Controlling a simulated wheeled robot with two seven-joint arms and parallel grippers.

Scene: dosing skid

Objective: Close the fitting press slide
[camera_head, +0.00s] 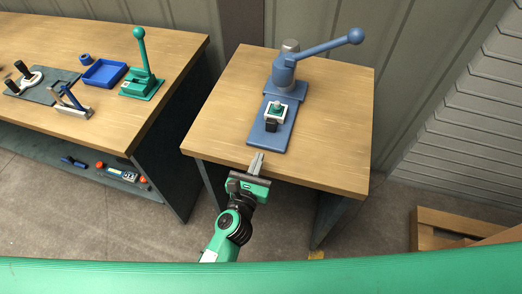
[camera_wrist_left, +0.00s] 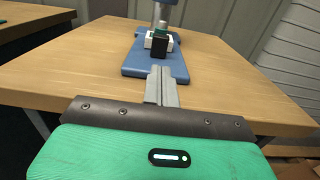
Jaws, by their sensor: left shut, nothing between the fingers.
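The blue fitting press (camera_head: 284,75) stands on a small wooden table, its lever angled up to the right and ending in a ball knob (camera_head: 355,36). Its base plate (camera_head: 263,138) reaches toward the front edge. The slide (camera_head: 284,110), a white block with a green piece on top and a black front handle (camera_head: 271,126), sits on the plate in front of the press column. The slide's black front also shows in the wrist view (camera_wrist_left: 159,47). My left gripper (camera_head: 257,158) is shut and empty, in front of the plate and pointing at the slide, apart from its handle. My right gripper is not in view.
The small table (camera_head: 335,140) is clear on both sides of the press. A longer bench on the left holds a green hand press (camera_head: 141,82), a blue tray (camera_head: 104,73) and tools. A wooden crate (camera_head: 440,232) stands on the floor at the right.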

